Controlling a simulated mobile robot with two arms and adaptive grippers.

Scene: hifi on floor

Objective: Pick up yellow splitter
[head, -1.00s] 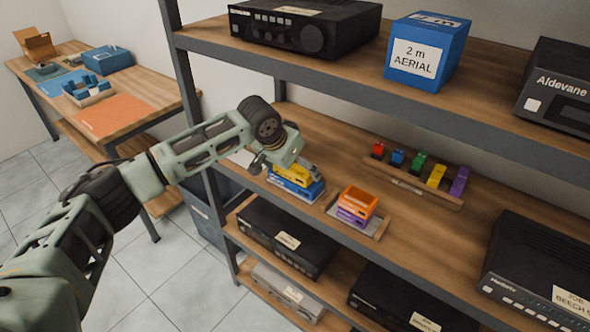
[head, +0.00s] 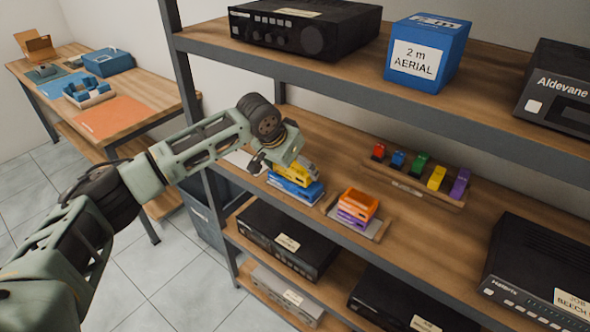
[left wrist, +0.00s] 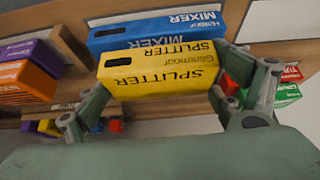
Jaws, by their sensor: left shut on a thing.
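The yellow splitter (head: 287,174), a flat box, is on the shelf's left part, directly above the blue mixer box (head: 296,190). In the left wrist view the yellow splitter (left wrist: 160,70) shows its label towards the camera, with the blue mixer box (left wrist: 150,32) behind it. My left gripper (head: 283,160) is shut on the yellow splitter, with a finger at each end of it. I cannot tell whether the splitter still touches the mixer box. My right gripper is not in view.
An orange box (head: 358,203) on purple ones stands on a tray to the right. A wooden rack (head: 410,187) holds several small coloured pieces behind. The upper shelf (head: 330,75) overhangs this one. Bare shelf lies right of the tray.

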